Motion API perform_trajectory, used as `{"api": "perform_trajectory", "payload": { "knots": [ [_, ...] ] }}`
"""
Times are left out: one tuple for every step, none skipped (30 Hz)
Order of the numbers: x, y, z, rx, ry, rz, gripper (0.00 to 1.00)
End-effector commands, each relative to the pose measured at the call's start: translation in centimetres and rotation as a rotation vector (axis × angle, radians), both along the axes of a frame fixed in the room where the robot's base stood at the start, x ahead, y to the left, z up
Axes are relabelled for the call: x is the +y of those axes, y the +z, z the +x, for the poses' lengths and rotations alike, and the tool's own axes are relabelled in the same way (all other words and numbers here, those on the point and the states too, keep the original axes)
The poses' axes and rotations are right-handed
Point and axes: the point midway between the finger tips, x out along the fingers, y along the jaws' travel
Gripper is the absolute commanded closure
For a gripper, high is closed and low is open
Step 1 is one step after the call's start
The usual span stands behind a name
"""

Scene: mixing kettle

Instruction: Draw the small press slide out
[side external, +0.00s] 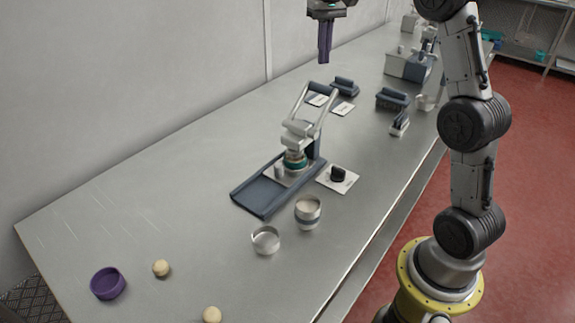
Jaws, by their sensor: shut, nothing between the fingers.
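The small press (304,131) stands mid-table, with a silver lever frame and a dark upright. Its dark blue slide tray (263,196) reaches out from the press base toward the lower left. A light plate with a small metal cylinder (279,171) sits at the tray's inner end, and a green and gold round part (295,160) is under the press head. My gripper (324,60) hangs with its purple fingers shut and empty, high above the table behind the press, apart from it.
A metal cup (307,211) and a clear ring (265,240) stand in front of the tray. A black knob on a white card (338,177) is right of the press. A purple bowl (108,284) and tan balls (161,268) lie front left. The left tabletop is mostly clear.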

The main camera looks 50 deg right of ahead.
Motion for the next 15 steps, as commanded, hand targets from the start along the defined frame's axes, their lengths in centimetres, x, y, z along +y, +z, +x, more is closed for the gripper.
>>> {"api": "perform_trajectory", "payload": {
  "knots": [
    [0.0, 0.0, 0.0, 0.0, 0.0, 0.0, 1.0],
    [0.0, 0.0, 0.0, 0.0, 0.0, 0.0, 1.0],
    [0.0, 0.0, 0.0, 0.0, 0.0, 0.0, 1.0],
    [0.0, 0.0, 0.0, 0.0, 0.0, 0.0, 1.0],
    [0.0, 0.0, 0.0, 0.0, 0.0, 0.0, 1.0],
    [0.0, 0.0, 0.0, 0.0, 0.0, 0.0, 0.98],
    [0.0, 0.0, 0.0, 0.0, -0.001, 0.0, 0.93],
    [0.1, -0.1, 0.0, 0.0, -0.003, 0.0, 0.87],
    [0.2, -0.2, 0.1, 0.0, -0.012, 0.0, 0.8],
    [0.5, -0.4, 0.2, 0.0, -0.022, 0.0, 0.75],
    [0.8, -0.6, 0.3, 0.001, -0.039, 0.0, 0.69],
    [1.3, -1.1, 0.5, 0.003, -0.069, 0.001, 0.62],
    [1.9, -1.6, 0.7, 0.003, -0.098, 0.001, 0.57],
    [2.5, -2.2, 0.9, 0.005, -0.134, 0.002, 0.51],
    [3.5, -3.0, 1.1, 0.005, -0.188, 0.002, 0.47]
  ]
}}
